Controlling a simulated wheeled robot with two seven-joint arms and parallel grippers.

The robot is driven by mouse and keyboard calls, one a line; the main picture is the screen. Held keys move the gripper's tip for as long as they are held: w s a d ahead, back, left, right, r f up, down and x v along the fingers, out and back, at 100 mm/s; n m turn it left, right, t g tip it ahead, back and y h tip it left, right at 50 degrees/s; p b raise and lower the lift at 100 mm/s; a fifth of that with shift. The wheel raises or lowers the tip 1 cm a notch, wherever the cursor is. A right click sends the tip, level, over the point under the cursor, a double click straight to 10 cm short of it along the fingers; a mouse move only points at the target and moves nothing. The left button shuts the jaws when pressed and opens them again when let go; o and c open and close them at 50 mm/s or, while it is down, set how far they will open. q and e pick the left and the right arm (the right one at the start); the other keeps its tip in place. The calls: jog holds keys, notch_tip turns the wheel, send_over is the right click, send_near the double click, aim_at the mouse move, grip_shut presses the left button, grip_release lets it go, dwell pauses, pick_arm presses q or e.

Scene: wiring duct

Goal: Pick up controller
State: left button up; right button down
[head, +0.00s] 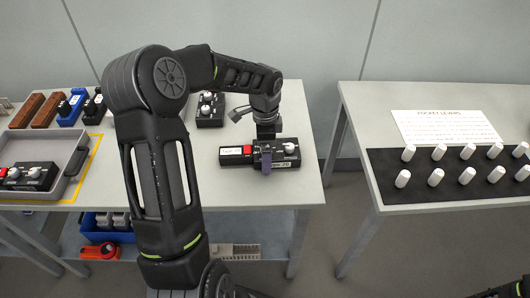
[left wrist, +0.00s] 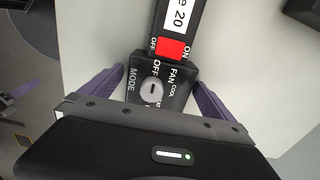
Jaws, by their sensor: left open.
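A black controller (head: 235,155) with a red switch and white knobs lies on the left table near its right front corner. My left gripper (head: 266,158) is directly above its right part, pointing down. In the left wrist view, the controller (left wrist: 172,48) shows its red ON/OFF switch, a white label and a grey knob marked MODE and FAN. The two purple fingers of the left gripper (left wrist: 160,78) stand open on either side of the knob section, with visible gaps beside it. My right gripper is not in view.
Another knobbed box (head: 210,110) stands behind on the same table. A grey tray (head: 75,160) at left holds another red-switched box (head: 28,177). Brown, blue and black blocks line the back left. The right table's black mat (head: 440,190) carries several white pegs.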

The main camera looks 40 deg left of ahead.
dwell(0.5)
pick_arm(q)
jog(key=c, duration=1.5)
